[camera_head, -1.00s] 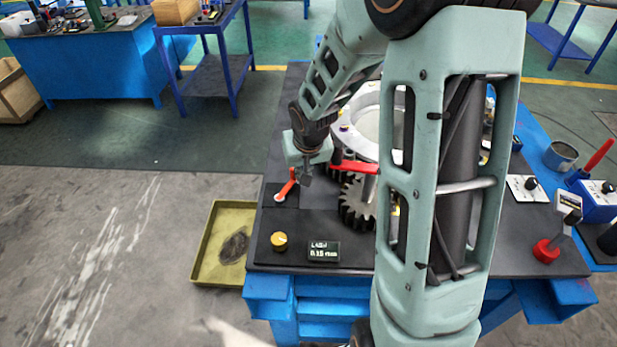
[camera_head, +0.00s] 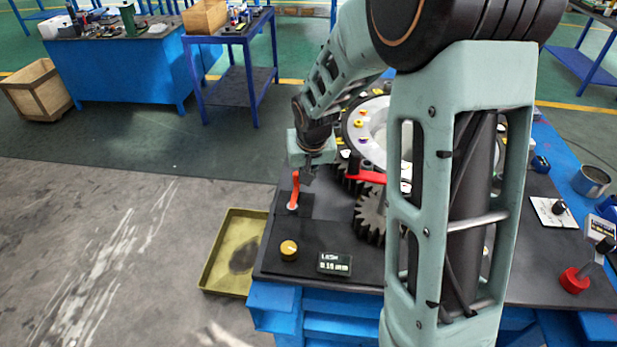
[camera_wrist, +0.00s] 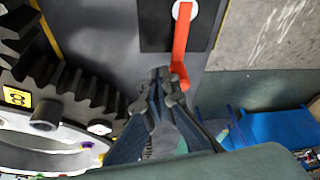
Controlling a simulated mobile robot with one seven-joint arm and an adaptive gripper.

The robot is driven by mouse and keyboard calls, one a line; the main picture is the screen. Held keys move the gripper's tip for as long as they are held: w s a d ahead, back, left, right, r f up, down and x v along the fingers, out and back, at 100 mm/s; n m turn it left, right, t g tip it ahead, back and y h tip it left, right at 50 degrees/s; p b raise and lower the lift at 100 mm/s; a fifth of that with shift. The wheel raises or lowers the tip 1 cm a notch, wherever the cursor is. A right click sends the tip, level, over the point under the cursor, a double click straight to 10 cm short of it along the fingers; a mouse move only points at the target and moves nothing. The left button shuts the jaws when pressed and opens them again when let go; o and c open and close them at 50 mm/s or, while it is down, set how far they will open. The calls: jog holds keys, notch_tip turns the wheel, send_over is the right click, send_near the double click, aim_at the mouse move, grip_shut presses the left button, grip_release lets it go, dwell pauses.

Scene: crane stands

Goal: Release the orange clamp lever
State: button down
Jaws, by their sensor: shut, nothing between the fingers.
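The orange clamp lever (camera_head: 294,188) sits on a black plate (camera_head: 306,208) at the left of the dark bench top. Its round pivot is at the near end and its arm points away, nearly straight up the picture. It also shows in the wrist view (camera_wrist: 181,42), with a bent free end. My gripper (camera_head: 308,177) is low beside the lever's free end, on its right. In the wrist view my gripper (camera_wrist: 163,77) is shut and empty, its fingertips close against the lever's end. I cannot tell whether they touch.
A dark gear (camera_head: 370,215) and a red arm (camera_head: 366,178) stand right of my gripper, by a pale ring housing (camera_head: 372,135). A yellow knob (camera_head: 289,248) and a small display (camera_head: 335,263) lie nearer. A yellow tray (camera_head: 222,275) is on the floor left.

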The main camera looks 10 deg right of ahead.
dwell(0.4)
jog(key=v, duration=1.2)
